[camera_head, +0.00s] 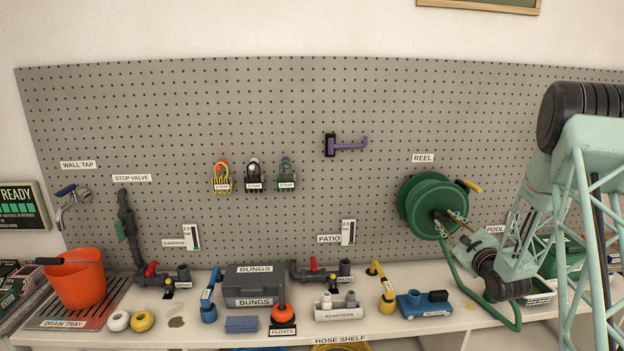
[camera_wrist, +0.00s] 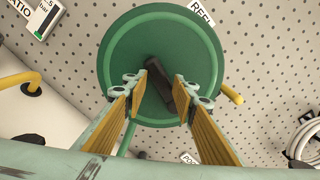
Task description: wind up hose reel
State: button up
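The green hose reel (camera_head: 418,196) is mounted on the pegboard below the REEL label, at the right of the head view. Its round green face fills the middle of the wrist view (camera_wrist: 130,60). A dark bar (camera_wrist: 158,72) stands tilted at the centre of that face. A yellow handle (camera_head: 471,186) sticks out at the reel's right; a yellow piece also shows in the wrist view (camera_wrist: 232,93). My gripper (camera_head: 449,226) is in front of the reel. In the wrist view its fingers (camera_wrist: 161,88) are apart, with the dark bar seen between their tips. I cannot tell whether they touch it.
The shelf holds a blue pump-like unit (camera_head: 422,303), a grey BUNGS case (camera_head: 254,283) and pipe fittings. A purple hook (camera_head: 347,145) is left of the reel. A coiled pale hose (camera_wrist: 303,142) shows at the right in the wrist view.

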jog(key=shift+s, duration=0.1)
dwell(0.3)
jog(key=s, duration=0.3)
jog(key=s+b, duration=0.1)
jog(key=s, duration=0.1)
jog(key=shift+s+d, duration=0.2)
jog(key=shift+s, duration=0.2)
jog(key=shift+s, duration=0.15)
dwell(0.4)
jog(key=s, duration=1.1)
jog(key=shift+s+d, duration=0.35)
jog(key=shift+d, duration=0.1)
jog(key=shift+w+r, duration=0.1)
